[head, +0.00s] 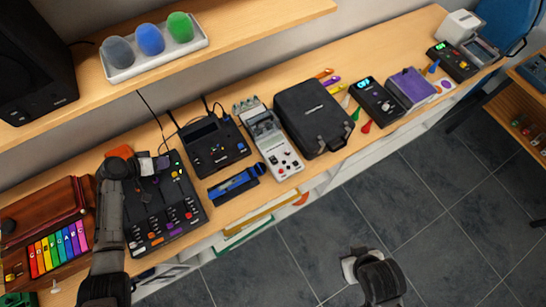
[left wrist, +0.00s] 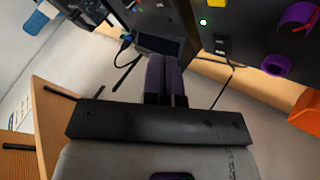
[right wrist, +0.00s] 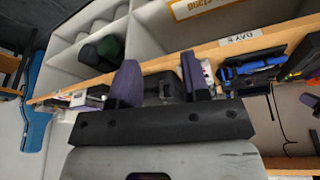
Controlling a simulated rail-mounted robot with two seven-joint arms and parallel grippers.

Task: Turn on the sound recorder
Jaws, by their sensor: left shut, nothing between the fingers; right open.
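A grey-white handheld unit (head: 270,140) with dark knobs and a red button lies mid-bench; I take it for the sound recorder, but no label is readable. A black unit with a dark screen and antennas (head: 213,146) lies to its left. My left gripper (head: 152,165) is over the black slider mixer (head: 160,212). Its purple fingers (left wrist: 165,78) are shut and empty; in the left wrist view a dark-screened device (left wrist: 158,45) lies beyond them. My right gripper (head: 350,266) is over the floor in front of the bench. Its fingers (right wrist: 160,82) are apart and empty.
A black case (head: 312,117) is right of the grey-white unit, and a blue-black item (head: 236,185) is in front. A black box with a lit display (head: 377,100) and a purple item (head: 411,87) lie further right. A shelf with a tray (head: 155,62) overhangs behind.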

